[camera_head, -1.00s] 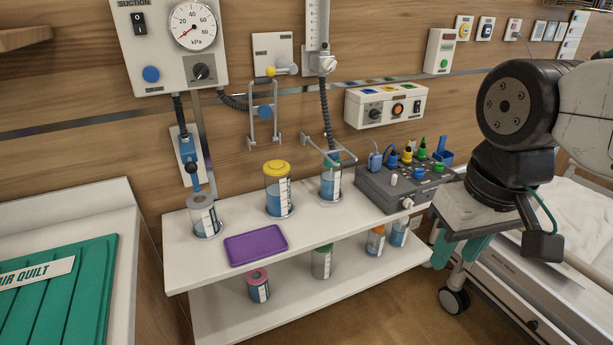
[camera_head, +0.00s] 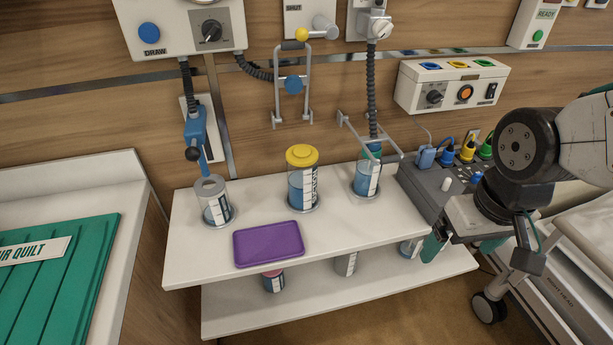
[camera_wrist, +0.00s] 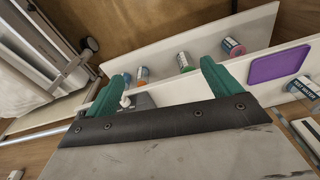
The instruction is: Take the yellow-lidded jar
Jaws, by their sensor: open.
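The yellow-lidded jar (camera_head: 302,178) stands upright on the top shelf in the head view, in a round base ring. It is clear with blue contents and a white label. My gripper (camera_head: 440,243) is at the right, apart from the jar, beside the grey console. In the wrist view my gripper (camera_wrist: 158,88) has its two green fingers spread wide with nothing between them. I cannot make out the yellow lid in the wrist view.
A grey-lidded jar (camera_head: 213,201) and a green-lidded jar (camera_head: 367,175) flank it, both under wall hoses. A purple tray (camera_head: 268,244) lies in front on the shelf (camera_head: 190,254). A grey console (camera_head: 428,188) with plugs stands right. More jars sit on the lower shelf (camera_head: 330,305).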

